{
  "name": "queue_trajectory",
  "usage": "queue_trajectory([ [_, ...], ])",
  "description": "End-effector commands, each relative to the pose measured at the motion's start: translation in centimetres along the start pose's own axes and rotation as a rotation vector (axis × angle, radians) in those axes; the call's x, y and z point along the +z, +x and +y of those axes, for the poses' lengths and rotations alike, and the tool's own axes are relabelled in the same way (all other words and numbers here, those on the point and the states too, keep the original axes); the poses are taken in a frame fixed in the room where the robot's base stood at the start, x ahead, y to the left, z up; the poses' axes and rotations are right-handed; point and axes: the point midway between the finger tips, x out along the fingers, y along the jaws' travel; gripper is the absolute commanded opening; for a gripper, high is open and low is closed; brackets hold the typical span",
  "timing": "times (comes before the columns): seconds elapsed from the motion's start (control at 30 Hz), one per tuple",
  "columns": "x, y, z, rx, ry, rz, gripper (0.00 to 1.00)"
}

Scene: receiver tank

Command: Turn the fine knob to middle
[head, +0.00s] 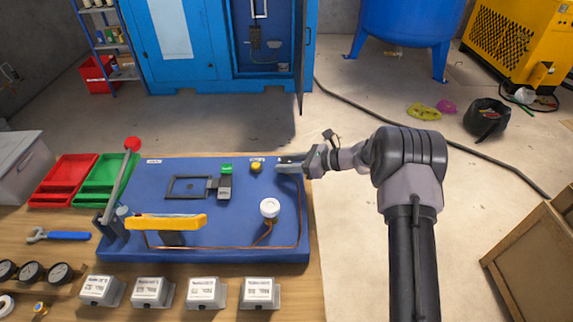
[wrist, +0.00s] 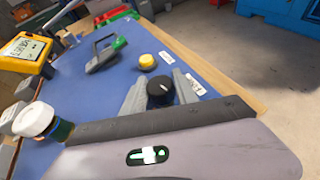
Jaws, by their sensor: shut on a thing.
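The black round knob (wrist: 160,94), which I take to be the fine knob, sits on the blue panel (head: 240,235) near its far right corner. A short pale mark shows on its top; I cannot read its exact setting. My gripper (wrist: 159,89) has one grey finger on each side of the knob and is shut on it. In the head view my gripper (head: 290,165) reaches in from the right, and the knob is hidden by the fingers. A small white label (wrist: 198,88) lies beside the knob, too small to read.
A yellow button (head: 256,167) is just left of my gripper, with a green-topped grey latch (head: 225,185) beyond. A white round cap (head: 270,208) stands nearer. A red-balled lever (head: 132,144) rises at the panel's left.

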Motion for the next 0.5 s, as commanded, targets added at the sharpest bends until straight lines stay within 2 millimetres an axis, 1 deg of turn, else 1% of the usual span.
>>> queue_trajectory([
  [0.03,-0.28,0.12,-0.20,0.031,-0.017,-0.001,0.00],
  [0.2,-0.42,0.20,-0.15,0.155,-0.067,0.005,0.00],
  [0.5,-0.34,0.21,-0.05,0.307,-0.129,0.012,0.00],
])
